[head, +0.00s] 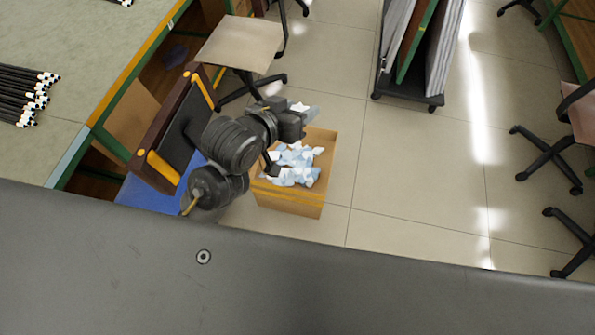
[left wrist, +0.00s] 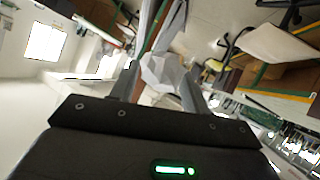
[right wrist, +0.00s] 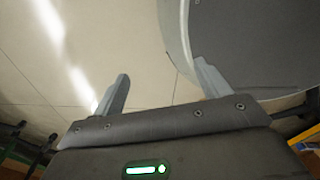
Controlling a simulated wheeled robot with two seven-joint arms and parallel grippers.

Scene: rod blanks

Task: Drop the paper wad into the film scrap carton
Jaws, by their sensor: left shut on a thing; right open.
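The film scrap carton (head: 288,207) is an open brown box on the floor, with white and pale blue scraps (head: 298,165) inside. My left gripper (head: 306,110) shows above the carton's far side in the head view. It is shut on a crumpled whitish paper wad (left wrist: 163,74), which sits between the fingers in the left wrist view; only a small white part (head: 299,106) shows in the head view. My left arm hides part of the carton's left side. My right gripper (right wrist: 160,85) is open and empty over the floor in the right wrist view.
A worktable (head: 85,60) with black, white-tipped rods (head: 25,95) stands at the left. A chair (head: 240,45) is behind the carton. A cart with upright panels (head: 415,50) stands at the back, and several chairs are at the right. The floor (head: 420,170) right of the carton is clear.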

